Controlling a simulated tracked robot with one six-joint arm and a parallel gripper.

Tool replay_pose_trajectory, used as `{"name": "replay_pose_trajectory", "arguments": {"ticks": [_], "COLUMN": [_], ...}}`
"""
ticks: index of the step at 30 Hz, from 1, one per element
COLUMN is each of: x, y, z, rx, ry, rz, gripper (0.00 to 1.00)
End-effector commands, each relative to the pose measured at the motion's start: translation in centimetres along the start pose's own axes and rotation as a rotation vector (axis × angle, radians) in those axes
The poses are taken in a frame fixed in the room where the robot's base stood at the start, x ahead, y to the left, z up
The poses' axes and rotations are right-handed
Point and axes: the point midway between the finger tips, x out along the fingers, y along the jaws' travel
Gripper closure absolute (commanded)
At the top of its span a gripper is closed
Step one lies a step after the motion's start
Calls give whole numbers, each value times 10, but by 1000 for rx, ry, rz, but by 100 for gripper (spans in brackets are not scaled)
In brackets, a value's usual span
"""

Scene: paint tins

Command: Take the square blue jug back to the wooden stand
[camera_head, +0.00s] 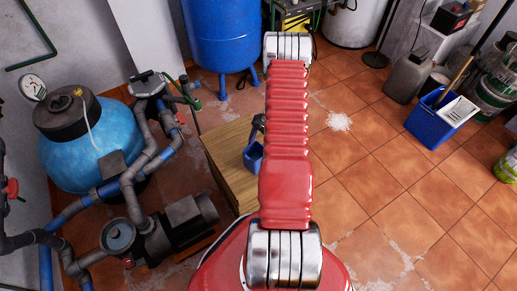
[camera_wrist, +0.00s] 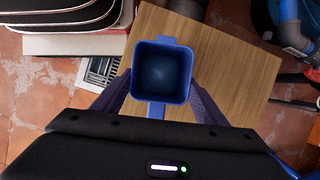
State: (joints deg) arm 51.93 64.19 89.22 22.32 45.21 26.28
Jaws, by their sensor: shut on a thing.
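The square blue jug (camera_wrist: 160,70) is seen from above in the wrist view, with its open top facing the camera and its inside looking empty. My gripper (camera_wrist: 160,88) is shut on it, with one dark finger against each side. The wooden stand (camera_wrist: 235,72) lies under and around the jug in that view. In the head view the jug (camera_head: 253,157) shows against the right part of the stand's top (camera_head: 226,150), partly hidden by my red arm. I cannot tell whether its base touches the wood. The gripper itself is mostly hidden there.
A pump (camera_head: 178,226) with pipes and a light-blue vessel (camera_head: 88,150) crowd the stand's left side. A blue tank (camera_head: 222,35) stands behind. At right are a grey canister (camera_head: 407,78) and a blue bucket (camera_head: 432,125). Tiled floor right of my arm is mostly clear.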

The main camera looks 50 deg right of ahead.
Motion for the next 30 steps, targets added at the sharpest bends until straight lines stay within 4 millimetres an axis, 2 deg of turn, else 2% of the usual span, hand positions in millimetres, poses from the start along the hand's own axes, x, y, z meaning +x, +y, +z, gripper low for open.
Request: {"name": "replay_pose_trajectory", "arguments": {"ticks": [25,26,30], "x": [10,10,10], "y": [0,0,0], "z": [-5,-5,-4], "rx": [0,0,0], "ry": [0,1,0], "rz": [-1,-1,-1], "gripper": [92,32,22]}}
